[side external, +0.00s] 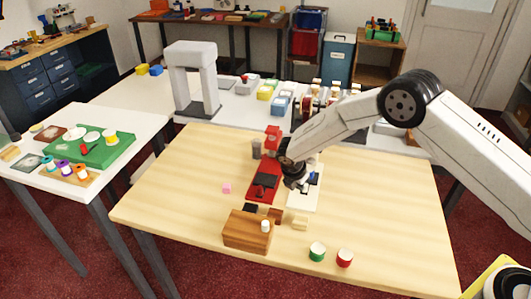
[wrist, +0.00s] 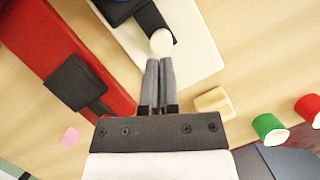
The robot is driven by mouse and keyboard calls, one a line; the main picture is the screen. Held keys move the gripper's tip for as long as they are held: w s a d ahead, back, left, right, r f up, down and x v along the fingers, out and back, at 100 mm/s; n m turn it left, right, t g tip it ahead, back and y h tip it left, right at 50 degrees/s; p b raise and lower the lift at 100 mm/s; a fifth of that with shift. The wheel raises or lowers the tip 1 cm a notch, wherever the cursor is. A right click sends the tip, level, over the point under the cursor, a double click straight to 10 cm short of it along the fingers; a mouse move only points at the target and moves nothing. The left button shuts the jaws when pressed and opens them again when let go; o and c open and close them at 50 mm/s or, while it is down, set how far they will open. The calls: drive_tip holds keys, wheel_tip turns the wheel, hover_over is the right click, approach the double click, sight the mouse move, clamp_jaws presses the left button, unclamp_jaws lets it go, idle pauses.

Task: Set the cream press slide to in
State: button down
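The cream press (side external: 303,201) stands on the wooden table, partly hidden behind my gripper in the side view. In the wrist view its pale base (wrist: 205,45) lies at the top, with a dark slide (wrist: 151,20) ending in a round cream knob (wrist: 162,41). My gripper (wrist: 160,61) has its two fingers together with nothing visible between them. In the wrist view the fingertips appear just below the knob; whether they touch it I cannot tell. In the side view my gripper (side external: 297,184) is low over the press.
A red press (side external: 273,137) with a black slide (wrist: 78,84) stands left of the cream one. The table's right side is clear.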

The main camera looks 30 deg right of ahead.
drive_tip(key=shift+w+d, duration=1.1)
drive_tip(key=shift+d, duration=0.15)
drive_tip(key=shift+s+a, duration=0.15)
drive_tip(key=shift+a, duration=0.3)
drive_tip(key=a, duration=0.1)
drive_tip(key=s+a, duration=0.1)
drive_tip(key=a, duration=0.1)
drive_tip(key=v, duration=1)
drive_tip(key=shift+a, duration=0.15)
